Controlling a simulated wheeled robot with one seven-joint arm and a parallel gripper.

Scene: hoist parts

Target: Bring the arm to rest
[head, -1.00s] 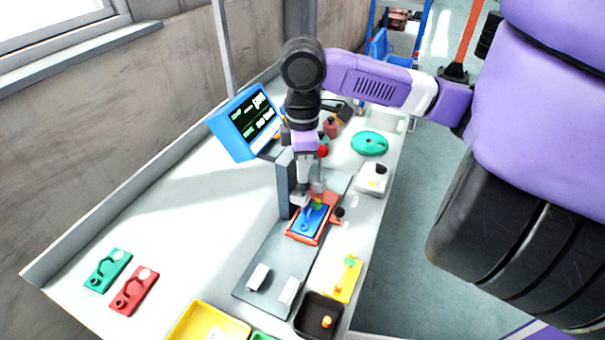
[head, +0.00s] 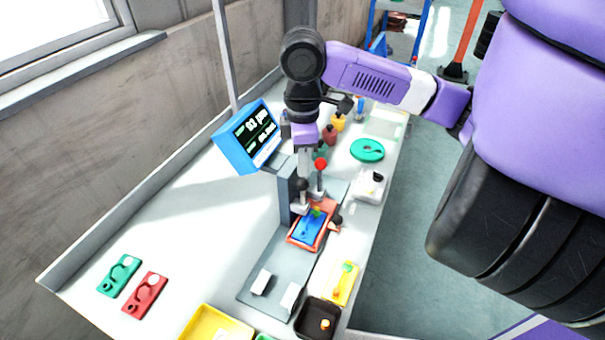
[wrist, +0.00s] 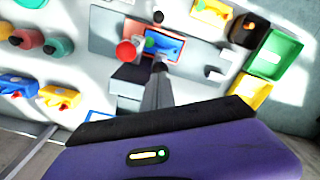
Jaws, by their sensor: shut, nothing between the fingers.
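My gripper (head: 304,160) hangs from my arm over the bench, behind the press-like fixture with its grey column (head: 288,192). It is shut with nothing held, and its narrow fingers (wrist: 156,88) show in the wrist view. A blue part (head: 308,226) lies in a red-orange tray (head: 322,239) on the grey base plate. The blue part also shows in the wrist view (wrist: 165,46). A red ball knob (head: 320,164) stands on a rod close to my gripper; it shows in the wrist view (wrist: 126,50) left of the fingers. Whether they touch cannot be told.
A blue-framed screen (head: 247,136) stands left of the fixture. Green (head: 118,274) and red (head: 145,294) plates lie front left. A yellow bin (head: 215,325), a black bin (head: 318,318) and a yellow plate (head: 343,284) are in front. A teal disc (head: 368,149) lies back right. The bench's left middle is clear.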

